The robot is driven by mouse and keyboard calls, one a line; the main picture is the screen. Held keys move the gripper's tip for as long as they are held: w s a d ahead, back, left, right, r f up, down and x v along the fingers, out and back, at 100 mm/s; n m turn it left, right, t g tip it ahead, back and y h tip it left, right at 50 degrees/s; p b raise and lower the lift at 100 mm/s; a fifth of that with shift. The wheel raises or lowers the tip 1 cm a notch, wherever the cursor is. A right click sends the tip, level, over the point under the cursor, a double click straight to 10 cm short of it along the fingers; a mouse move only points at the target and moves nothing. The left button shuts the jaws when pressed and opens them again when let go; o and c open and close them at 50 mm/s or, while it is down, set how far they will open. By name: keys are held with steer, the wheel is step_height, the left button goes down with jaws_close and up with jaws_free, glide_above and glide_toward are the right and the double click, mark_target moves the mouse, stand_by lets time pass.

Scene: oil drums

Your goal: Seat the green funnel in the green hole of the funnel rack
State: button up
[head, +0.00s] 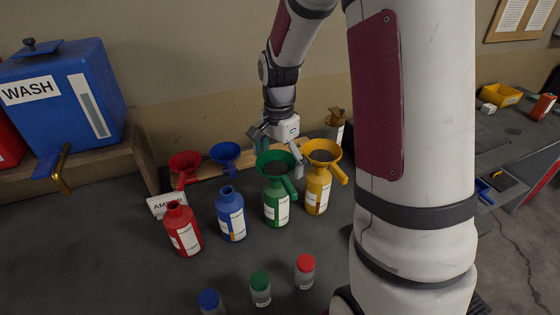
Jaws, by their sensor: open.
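The green funnel (277,164) sits in the mouth of the green bottle (276,204), with its handle toward the right. My gripper (278,150) is open at the funnel's back, with one finger near the left of its rim and the other near the right. I cannot tell whether the fingers touch the funnel. The wooden funnel rack (205,171) lies behind the bottles, with the red funnel (185,166) and blue funnel (225,155) at its left part. The green hole is not visible; the funnel, gripper and bottles cover much of the rack.
A yellow bottle (317,197) with a yellow funnel (323,153) stands close at right. Blue (231,216) and red (182,230) bottles stand at left. Small capped jars (260,289) stand in front. A blue wash tank (62,98) is at far left.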

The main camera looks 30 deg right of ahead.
mark_target(279, 173)
steer(key=shift+f, duration=0.1)
steer(key=c, duration=1.2)
steer(key=shift+r+p, duration=0.3)
steer(key=shift+r, duration=0.55)
steer(key=shift+r+p, duration=0.55)
steer(key=shift+r, duration=1.6)
steer(key=w+d+f+m+b, duration=0.1)
steer(key=w+d+f+b, duration=0.2)
steer(key=w, duration=0.4)
steer(key=w+d+f+m+b, duration=0.1)
steer(key=w+d+f+b, duration=0.15)
steer(key=w, duration=0.45)
steer(key=w+d+f+m+b, duration=0.1)
steer(key=w+d+f+b, duration=0.2)
steer(key=w, duration=0.5)
steer(key=shift+s+f+b, duration=0.2)
steer(key=shift+f+b, duration=0.2)
steer(key=shift+f, duration=1.5)
